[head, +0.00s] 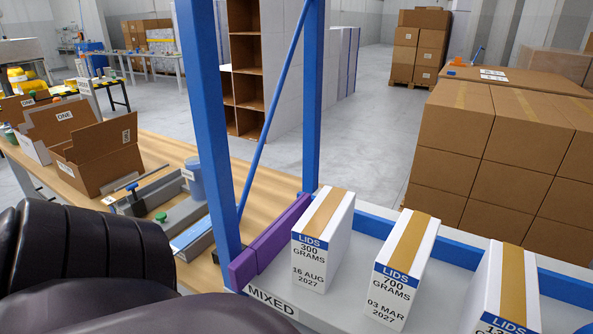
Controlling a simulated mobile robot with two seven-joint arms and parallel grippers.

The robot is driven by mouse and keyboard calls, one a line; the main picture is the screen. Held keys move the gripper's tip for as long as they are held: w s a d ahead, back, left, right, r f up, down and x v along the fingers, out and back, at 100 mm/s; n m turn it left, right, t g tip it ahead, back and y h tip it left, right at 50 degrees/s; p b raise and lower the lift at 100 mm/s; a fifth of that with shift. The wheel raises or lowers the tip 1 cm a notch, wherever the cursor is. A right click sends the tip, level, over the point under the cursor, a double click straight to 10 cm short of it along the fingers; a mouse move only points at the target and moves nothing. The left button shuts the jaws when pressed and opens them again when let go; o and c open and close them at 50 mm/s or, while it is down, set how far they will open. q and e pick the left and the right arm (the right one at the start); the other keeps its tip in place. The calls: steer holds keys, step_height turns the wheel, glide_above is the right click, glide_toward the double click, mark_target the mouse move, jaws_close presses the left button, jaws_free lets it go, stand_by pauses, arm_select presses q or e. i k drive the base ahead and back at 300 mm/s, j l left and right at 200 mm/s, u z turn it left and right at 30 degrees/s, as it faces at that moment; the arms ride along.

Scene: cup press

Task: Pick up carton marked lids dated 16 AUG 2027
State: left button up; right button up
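The carton marked "LIDS 300 GRAMS 16 AUG 2027" (323,240) stands upright on a grey shelf (347,313) labelled "MIXED". It is white with a blue band and a tan tape strip on top. It is the leftmost of three cartons. The middle carton (402,270) reads "LIDS 700 GRAMS 03 MAR 2027". The right carton (507,290) is cut off by the bottom edge, so its date is hidden. Dark parts of my arm fill the lower left. Neither of my grippers is in view.
A blue post (205,130) and a purple divider (270,240) stand just left of the dated carton. A blue rail (455,246) runs behind the cartons. A wooden table (160,150) with open boxes (97,155) is at left. Stacked brown boxes (505,150) stand behind right.

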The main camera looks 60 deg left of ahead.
mark_target(321, 238)
steer(key=j+u, duration=0.1)
steer(key=u, duration=0.4)
steer(key=i+u, duration=0.1)
steer(key=u, duration=0.4)
steer(key=j+u, duration=0.1)
steer(key=u, duration=0.4)
steer(key=i+l, duration=0.05)
